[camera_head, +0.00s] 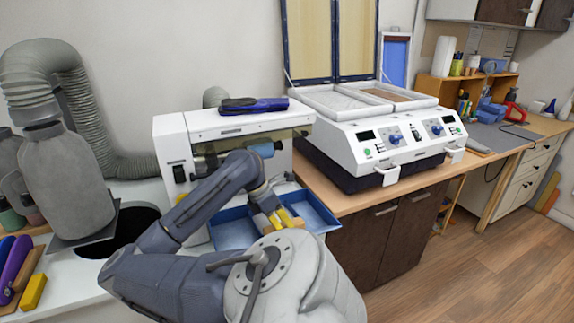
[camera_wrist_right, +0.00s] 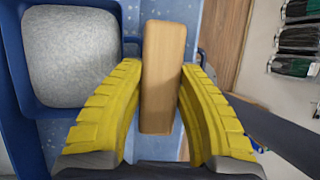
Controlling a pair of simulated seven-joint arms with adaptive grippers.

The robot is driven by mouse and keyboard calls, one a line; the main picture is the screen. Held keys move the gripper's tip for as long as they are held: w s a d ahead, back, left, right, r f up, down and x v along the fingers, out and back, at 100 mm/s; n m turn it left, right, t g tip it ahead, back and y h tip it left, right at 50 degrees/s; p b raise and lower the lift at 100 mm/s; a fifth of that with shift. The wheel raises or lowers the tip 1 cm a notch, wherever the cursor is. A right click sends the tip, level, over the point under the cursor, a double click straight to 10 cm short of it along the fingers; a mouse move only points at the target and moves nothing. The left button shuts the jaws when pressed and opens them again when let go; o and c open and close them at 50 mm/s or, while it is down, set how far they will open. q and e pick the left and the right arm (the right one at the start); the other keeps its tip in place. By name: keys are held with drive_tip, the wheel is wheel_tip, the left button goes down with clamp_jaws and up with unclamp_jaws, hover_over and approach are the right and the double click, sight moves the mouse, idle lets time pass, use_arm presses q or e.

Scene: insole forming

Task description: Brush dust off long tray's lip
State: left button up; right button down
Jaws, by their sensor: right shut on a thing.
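My right gripper (camera_head: 280,216) with yellow fingers is over the blue tray (camera_head: 233,227) in front of the white machine. It is shut on a wooden block-like handle, seen as a light brown bar (camera_wrist_right: 163,75) between the fingers in the right wrist view. Any bristles under it are hidden. In that view the blue tray (camera_wrist_right: 33,100) has a rounded recess with a pale grey speckled bottom on the left. A speckled light blue strip runs behind the handle. I cannot tell whether the handle's underside touches the tray. My left gripper is not in view.
The white machine (camera_head: 215,122) stands behind the tray, with a dark blue item (camera_head: 253,104) on top. A white forming machine with two control panels (camera_head: 390,138) stands to the right on the wooden counter. A grey hose and canister (camera_head: 68,185) are at left.

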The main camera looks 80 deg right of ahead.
drive_tip(key=shift+w+a+f, duration=0.1)
drive_tip(key=shift+w+a, duration=0.65)
drive_tip(key=shift+w, duration=0.5)
drive_tip(key=shift+w+a, duration=0.8)
drive_tip(key=shift+w, duration=0.45)
drive_tip(key=shift+w+a+f, duration=0.1)
drive_tip(key=shift+w+a, duration=0.65)
drive_tip(key=shift+w, duration=0.5)
drive_tip(key=shift+r, duration=0.1)
wheel_tip(320, 180, up, 8)
